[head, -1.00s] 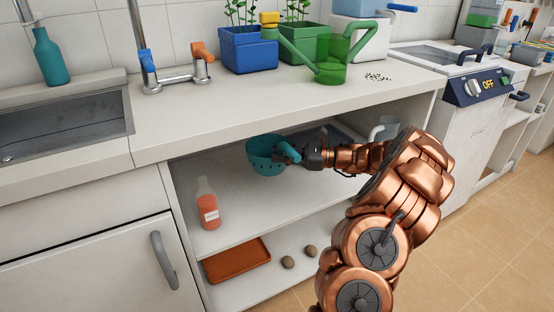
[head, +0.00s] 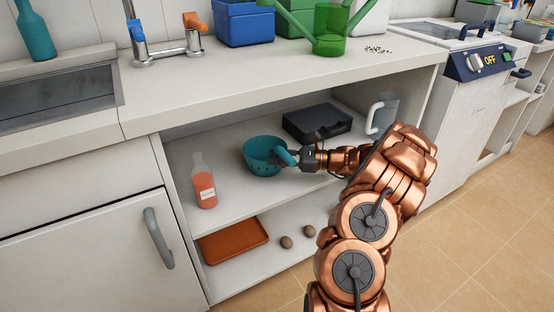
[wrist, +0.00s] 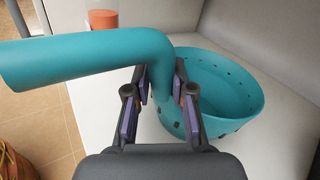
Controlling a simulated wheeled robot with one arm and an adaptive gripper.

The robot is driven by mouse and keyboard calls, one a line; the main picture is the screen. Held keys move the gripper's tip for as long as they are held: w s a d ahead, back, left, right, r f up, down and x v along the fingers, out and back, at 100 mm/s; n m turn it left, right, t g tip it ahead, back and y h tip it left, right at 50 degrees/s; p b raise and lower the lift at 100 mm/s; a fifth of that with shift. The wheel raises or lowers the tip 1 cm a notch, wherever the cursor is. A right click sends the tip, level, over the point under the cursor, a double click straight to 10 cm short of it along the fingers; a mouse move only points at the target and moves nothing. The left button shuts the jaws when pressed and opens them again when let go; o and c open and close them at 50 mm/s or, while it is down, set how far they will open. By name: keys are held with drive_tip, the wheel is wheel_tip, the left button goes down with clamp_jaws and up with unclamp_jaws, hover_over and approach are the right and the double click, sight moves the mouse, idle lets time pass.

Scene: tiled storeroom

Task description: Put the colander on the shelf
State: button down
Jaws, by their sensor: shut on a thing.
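The teal colander (head: 262,160) is at the upper shelf (head: 240,205) under the counter, with its bowl upright.
A bottle of orange liquid (head: 204,182) stands left of the colander. A dark box (head: 316,123) and a clear jug (head: 382,114) are behind and to the right. Below lie an orange tray (head: 234,242) and two brown round things (head: 286,242). The counter edge (head: 290,90) overhangs the shelf.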

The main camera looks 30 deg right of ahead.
drive_tip(key=c, duration=1)
unclamp_jaws()
drive_tip(key=shift+s+d+r, duration=0.1)
drive_tip(key=shift+d+r, duration=0.05)
drive_tip(key=p+v, duration=0.3)
drive_tip(key=v, duration=0.8)
drive_tip(key=shift+s+d, duration=0.25)
drive_tip(key=shift+s, duration=0.05)
